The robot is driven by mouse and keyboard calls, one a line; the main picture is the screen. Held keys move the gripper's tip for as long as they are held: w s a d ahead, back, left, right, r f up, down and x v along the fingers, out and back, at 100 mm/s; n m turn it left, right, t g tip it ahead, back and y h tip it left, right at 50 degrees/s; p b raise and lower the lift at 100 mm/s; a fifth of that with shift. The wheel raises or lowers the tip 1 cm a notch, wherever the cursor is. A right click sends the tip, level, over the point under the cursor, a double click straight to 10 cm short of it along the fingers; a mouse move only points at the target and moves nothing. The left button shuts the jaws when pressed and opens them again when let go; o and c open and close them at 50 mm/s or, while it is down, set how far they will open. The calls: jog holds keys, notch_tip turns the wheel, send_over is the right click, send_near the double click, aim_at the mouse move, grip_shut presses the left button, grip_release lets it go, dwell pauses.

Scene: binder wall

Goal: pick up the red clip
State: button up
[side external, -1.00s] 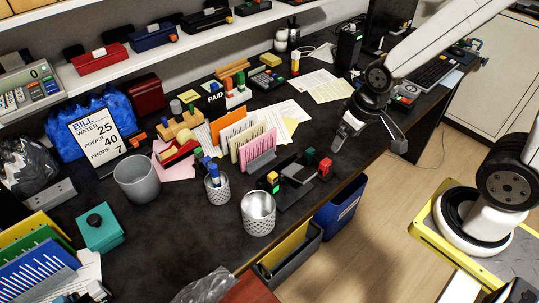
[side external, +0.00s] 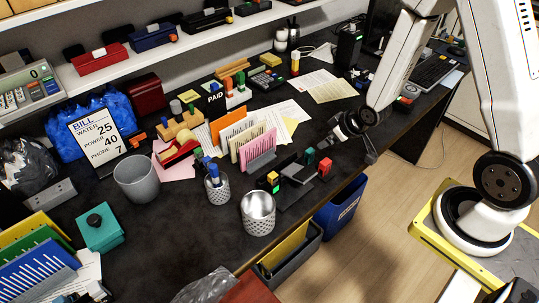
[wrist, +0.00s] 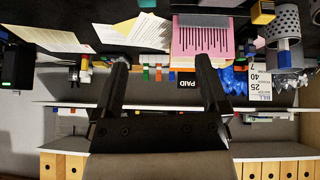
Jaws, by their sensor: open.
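My gripper (side external: 333,138) is open and empty above the right part of the dark desk. Its two fingers (wrist: 162,62) show apart in the wrist view. A small red block-like piece (side external: 325,168), which may be the red clip, is below and slightly left of it by the desk's front edge, beside a green piece (side external: 310,157). I cannot tell which red piece is the clip.
Pink and orange papers stand in a file holder (side external: 258,150) left of the gripper. A mesh cup (side external: 258,214) and a pen cup (side external: 217,188) stand nearby. Loose papers (side external: 328,86) lie behind. A shelf (side external: 160,47) runs along the back wall. A blue bin (side external: 342,207) is below the desk edge.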

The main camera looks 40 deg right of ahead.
aim_at(328, 167)
jog(key=s+d+f+t, duration=0.1)
jog(key=f+t, duration=0.1)
jog(key=f, duration=0.2)
jog(key=s+d+f+t, duration=0.1)
jog(key=f+t, duration=0.1)
jog(key=f, duration=0.2)
jog(key=s+d+f+t, duration=0.1)
jog(key=s+f+t, duration=0.1)
jog(key=f, duration=0.3)
jog(key=shift+m+y, duration=0.3)
jog(key=shift+m, duration=0.1)
jog(key=shift+s+f+t, duration=0.25)
jog(key=shift+s+t, duration=0.35)
jog(key=shift+s, duration=0.15)
jog(key=shift+w, duration=0.1)
jog(key=shift+x, duration=1.25)
jog(key=shift+x, duration=2.6)
jog(key=shift+r, duration=0.1)
